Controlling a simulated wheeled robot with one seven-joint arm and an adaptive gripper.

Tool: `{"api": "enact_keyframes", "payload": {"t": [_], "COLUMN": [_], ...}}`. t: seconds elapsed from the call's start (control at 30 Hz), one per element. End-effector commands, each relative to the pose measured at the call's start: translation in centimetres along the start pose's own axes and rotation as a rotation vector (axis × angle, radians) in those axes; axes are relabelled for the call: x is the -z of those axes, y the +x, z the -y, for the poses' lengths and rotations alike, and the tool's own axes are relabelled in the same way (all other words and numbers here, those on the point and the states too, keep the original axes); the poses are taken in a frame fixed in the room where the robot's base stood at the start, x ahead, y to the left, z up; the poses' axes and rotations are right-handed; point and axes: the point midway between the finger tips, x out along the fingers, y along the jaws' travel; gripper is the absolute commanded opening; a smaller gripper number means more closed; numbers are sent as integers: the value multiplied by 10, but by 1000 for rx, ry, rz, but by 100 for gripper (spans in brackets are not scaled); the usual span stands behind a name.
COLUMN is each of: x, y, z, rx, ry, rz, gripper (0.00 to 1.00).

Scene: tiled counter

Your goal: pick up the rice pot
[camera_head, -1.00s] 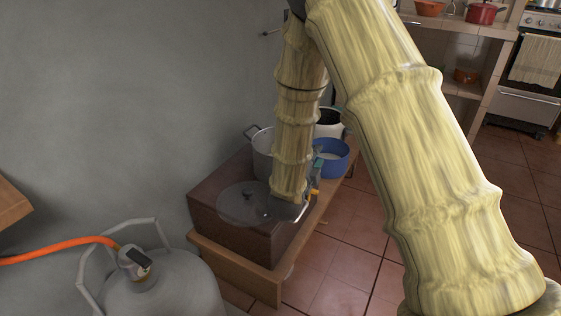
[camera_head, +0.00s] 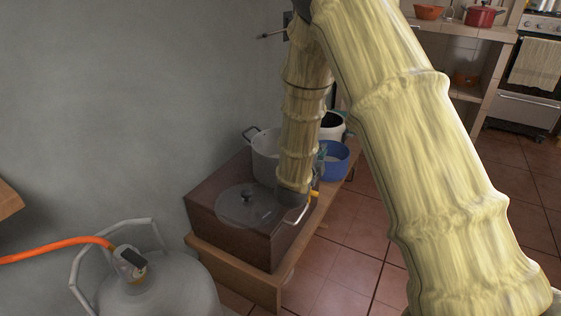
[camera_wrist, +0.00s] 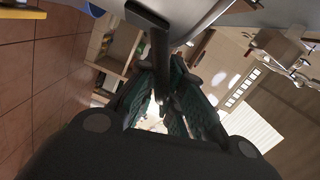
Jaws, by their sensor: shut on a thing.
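In the wrist view, a grey metal surface (camera_wrist: 190,14) spans the top, with a dark handle (camera_wrist: 160,50) reaching down between my fingers. My gripper (camera_wrist: 165,95) has teal finger pads and is shut on this handle. In the head view, my forearm mostly hides the gripper. Whether the pot is clear of the table cannot be told.
A round lid (camera_head: 248,207) lies on a brown box (camera_head: 215,192) on the table (camera_head: 235,275). A blue bowl (camera_head: 336,162) and a white pot (camera_head: 334,124) stand close by on the right. A gas cylinder (camera_head: 160,285) is at front left. Tiled floor (camera_head: 335,265) is free on the right.

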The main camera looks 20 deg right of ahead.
Motion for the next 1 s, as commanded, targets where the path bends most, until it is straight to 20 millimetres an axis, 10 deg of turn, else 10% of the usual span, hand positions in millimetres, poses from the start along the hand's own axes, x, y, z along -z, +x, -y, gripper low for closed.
{"api": "enact_keyframes", "payload": {"t": [0.77, 1.0], "x": [8, 38], "y": [-1, -34], "z": [41, 34], "rx": [1, -2], "ry": [3, -2], "rz": [-1, 0], "gripper": [0, 0]}}
